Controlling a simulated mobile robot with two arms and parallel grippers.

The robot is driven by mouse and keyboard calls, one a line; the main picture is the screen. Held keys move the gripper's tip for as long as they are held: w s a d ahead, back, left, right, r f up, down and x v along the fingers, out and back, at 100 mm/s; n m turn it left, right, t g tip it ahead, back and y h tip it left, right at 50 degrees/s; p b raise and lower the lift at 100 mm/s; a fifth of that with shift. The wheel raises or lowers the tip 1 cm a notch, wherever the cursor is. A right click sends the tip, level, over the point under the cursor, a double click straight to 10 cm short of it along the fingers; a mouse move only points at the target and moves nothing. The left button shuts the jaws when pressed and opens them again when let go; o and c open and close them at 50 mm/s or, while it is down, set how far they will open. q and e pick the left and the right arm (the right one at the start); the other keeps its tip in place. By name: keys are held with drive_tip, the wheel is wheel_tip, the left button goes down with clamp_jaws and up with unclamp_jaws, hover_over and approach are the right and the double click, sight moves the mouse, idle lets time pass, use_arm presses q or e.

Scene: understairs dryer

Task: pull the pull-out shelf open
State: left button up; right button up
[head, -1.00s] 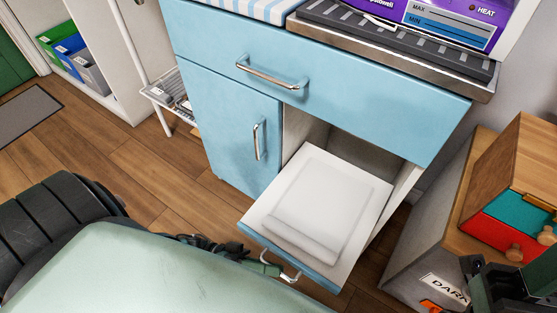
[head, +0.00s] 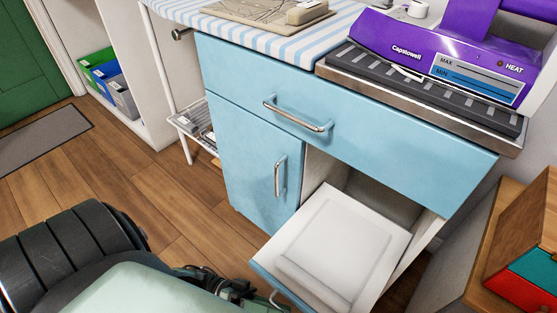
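The pull-out shelf (head: 330,290) stands out from the open bay at the lower right of the blue cabinet. It has a white top with a raised flat panel and a blue front edge. Its metal handle (head: 276,299) shows partly at the bottom edge of the head view. My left gripper (head: 246,296) is low in the picture, just left of the handle. Its fingers are small, dark and partly cut off, so I cannot tell whether they touch the handle or are shut. My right gripper is out of view.
The blue cabinet has a closed drawer with a handle (head: 298,113) and a closed door (head: 250,160). A purple machine (head: 440,55) stands on top. A wooden unit (head: 520,240) stands at the right. Wooden floor (head: 160,195) is clear at the left.

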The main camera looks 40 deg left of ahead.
use_arm(q)
drive_tip(key=v, duration=0.7)
idle(0.5)
